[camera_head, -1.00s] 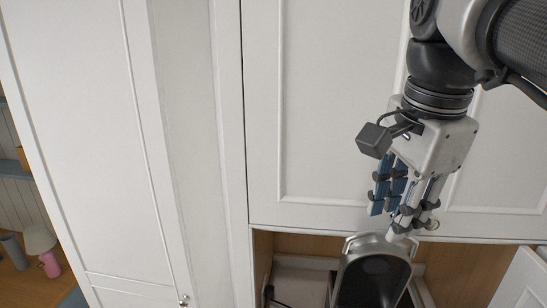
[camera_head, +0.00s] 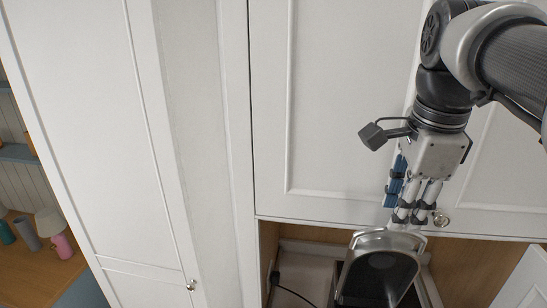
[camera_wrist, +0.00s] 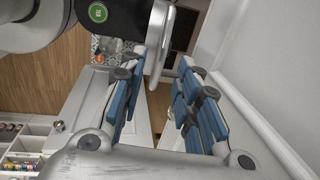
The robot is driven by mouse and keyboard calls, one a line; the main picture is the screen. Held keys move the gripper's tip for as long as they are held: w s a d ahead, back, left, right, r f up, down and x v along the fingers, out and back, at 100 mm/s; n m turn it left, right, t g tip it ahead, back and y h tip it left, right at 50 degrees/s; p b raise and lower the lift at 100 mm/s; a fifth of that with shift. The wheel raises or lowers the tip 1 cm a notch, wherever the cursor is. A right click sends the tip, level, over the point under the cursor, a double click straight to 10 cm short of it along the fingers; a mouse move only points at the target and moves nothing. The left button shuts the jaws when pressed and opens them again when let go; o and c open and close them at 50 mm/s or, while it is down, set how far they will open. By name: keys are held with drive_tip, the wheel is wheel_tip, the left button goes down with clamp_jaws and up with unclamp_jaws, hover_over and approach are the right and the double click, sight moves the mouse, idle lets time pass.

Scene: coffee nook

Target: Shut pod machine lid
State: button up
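The pod machine lid (camera_head: 383,274) stands raised in the head view, a dark panel with a chrome rim, inside the open cabinet niche. The machine's body below it is mostly hidden. My gripper (camera_head: 405,222) points down at the top edge of the lid. Its fingertips overlap the rim in the picture; I cannot tell whether they touch it. In the wrist view my gripper (camera_wrist: 162,65) has its blue-padded fingers spread, with a clear gap between them. A curved chrome edge (camera_wrist: 158,45), likely the lid's rim, shows at the fingertips.
White cabinet doors (camera_head: 340,100) stand right behind my gripper, with a round knob (camera_head: 440,219) close to its fingers. An open lower door (camera_head: 525,280) is at the right. A black cable (camera_head: 290,291) lies left of the machine. Cups stand on a wooden counter (camera_head: 35,275) at far left.

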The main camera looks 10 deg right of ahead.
drive_tip(key=f, duration=0.2)
drive_tip(key=w+f, duration=0.1)
drive_tip(key=f, duration=0.2)
drive_tip(key=shift+d+f, duration=0.15)
drive_tip(key=shift+c, duration=0.5)
clamp_jaws()
